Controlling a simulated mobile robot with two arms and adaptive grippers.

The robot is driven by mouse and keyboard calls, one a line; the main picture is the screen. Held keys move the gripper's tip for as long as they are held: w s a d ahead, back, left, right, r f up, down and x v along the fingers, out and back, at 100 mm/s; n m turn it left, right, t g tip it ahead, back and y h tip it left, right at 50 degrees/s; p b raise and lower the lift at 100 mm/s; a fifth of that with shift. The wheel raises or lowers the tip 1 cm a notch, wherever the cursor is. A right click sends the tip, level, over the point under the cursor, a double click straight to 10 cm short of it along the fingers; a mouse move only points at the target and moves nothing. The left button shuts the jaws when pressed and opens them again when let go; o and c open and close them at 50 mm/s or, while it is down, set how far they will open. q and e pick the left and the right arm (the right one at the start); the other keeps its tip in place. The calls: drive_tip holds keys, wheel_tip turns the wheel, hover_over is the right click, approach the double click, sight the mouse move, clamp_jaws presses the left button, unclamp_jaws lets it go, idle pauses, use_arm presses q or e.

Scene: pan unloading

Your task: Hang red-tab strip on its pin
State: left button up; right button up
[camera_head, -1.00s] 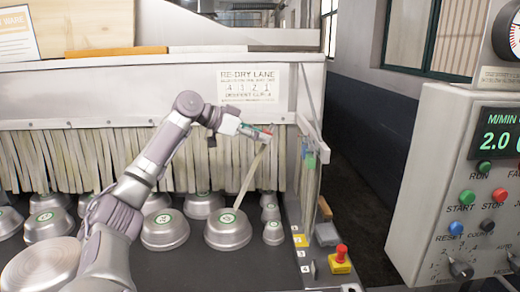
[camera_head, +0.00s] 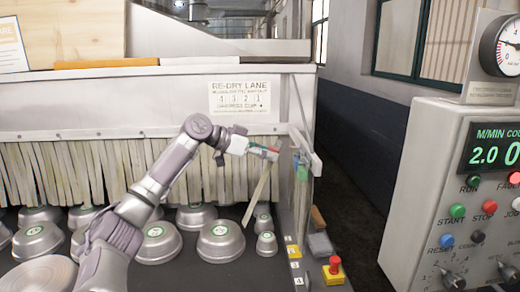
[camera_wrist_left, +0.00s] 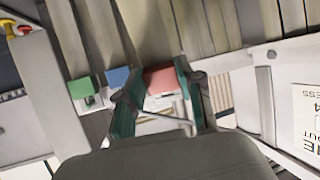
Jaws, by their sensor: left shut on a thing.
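My left gripper (camera_head: 265,150) is shut on the red-tab strip (camera_head: 261,190), in front of the hanging curtain. The pale strip hangs slightly tilted below the fingers, its lower end above a pan. In the left wrist view, the red tab (camera_wrist_left: 160,79) shows between the green-lined fingers of my left gripper (camera_wrist_left: 157,108). Left of it there are a blue tab (camera_wrist_left: 117,77) and a green tab (camera_wrist_left: 83,88) on the side rail. In the head view, the green tab (camera_head: 302,173) is right of my gripper. The red strip's pin is not clearly visible. My right gripper is not in view.
Upturned metal pans (camera_head: 221,240) stand on the dark belt below the curtain (camera_head: 100,168). A red emergency button (camera_head: 334,264) on a yellow base is at the lower right. A control console (camera_head: 440,190) stands at far right. A dark gap lies between lane and console.

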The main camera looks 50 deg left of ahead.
sight(279, 152)
use_arm(q)
drive_tip(key=shift+w+d+p, duration=1.3)
drive_tip(key=shift+w+p, duration=0.2)
drive_tip(key=shift+w, duration=0.1)
drive_tip(key=shift+w+d+f, duration=0.25)
drive_tip(key=shift+w+d, duration=0.1)
drive_tip(key=shift+w, duration=0.1)
drive_tip(key=o, duration=1.2)
drive_tip(key=shift+o, duration=0.2)
